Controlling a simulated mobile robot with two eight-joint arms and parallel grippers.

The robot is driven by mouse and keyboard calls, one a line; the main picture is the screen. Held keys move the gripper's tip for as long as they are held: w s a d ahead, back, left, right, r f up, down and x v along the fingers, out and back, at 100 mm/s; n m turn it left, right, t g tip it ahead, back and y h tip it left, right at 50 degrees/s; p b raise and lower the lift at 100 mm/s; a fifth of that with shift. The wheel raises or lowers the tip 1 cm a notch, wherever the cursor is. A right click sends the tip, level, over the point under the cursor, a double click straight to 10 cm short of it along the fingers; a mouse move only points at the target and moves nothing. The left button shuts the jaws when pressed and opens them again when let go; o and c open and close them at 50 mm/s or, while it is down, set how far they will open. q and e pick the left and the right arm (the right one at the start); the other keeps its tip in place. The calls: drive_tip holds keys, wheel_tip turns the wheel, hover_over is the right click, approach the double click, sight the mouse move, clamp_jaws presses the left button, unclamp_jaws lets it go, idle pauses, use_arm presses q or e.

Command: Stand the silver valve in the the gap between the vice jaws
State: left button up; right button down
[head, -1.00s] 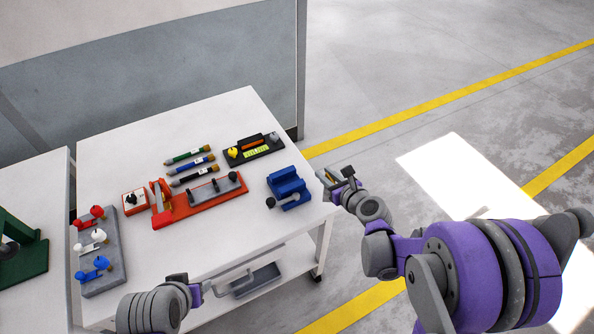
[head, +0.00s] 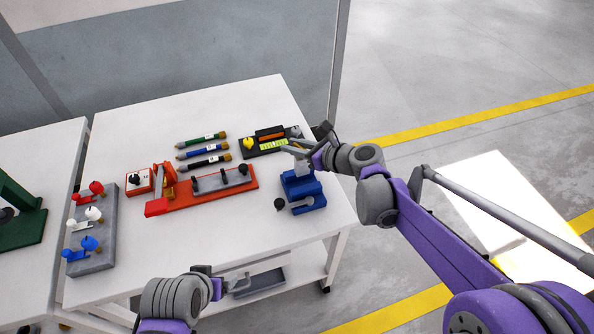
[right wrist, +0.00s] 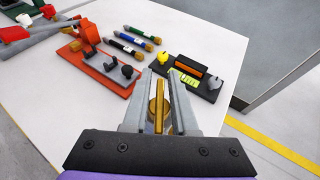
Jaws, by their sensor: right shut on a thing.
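The blue vice (head: 304,199) stands near the right edge of the white table, with a dark knob at its left side. My right gripper (head: 296,150) is just above the vice's far part, shut on the silver valve. In the right wrist view a brass-coloured part of the valve (right wrist: 158,106) shows between the fingers of this gripper (right wrist: 160,95). The rest of the valve is largely hidden, and I cannot tell whether it touches the vice. The vice is hidden in the right wrist view. My left gripper (head: 214,287) is low at the table's front edge; its fingers are unclear.
A black device (head: 262,147) with a yellow knob stands just behind the vice. A red fixture (head: 210,190) and several marker-like tools (head: 205,147) lie to the left. A grey rack (head: 92,248) with red, white and blue valves stands far left. The table front is clear.

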drive_tip(key=shift+f+b, duration=0.35)
drive_tip(key=shift+f, duration=2.75)
drive_tip(key=shift+f, duration=0.1)
drive_tip(key=c, duration=0.7)
unclamp_jaws()
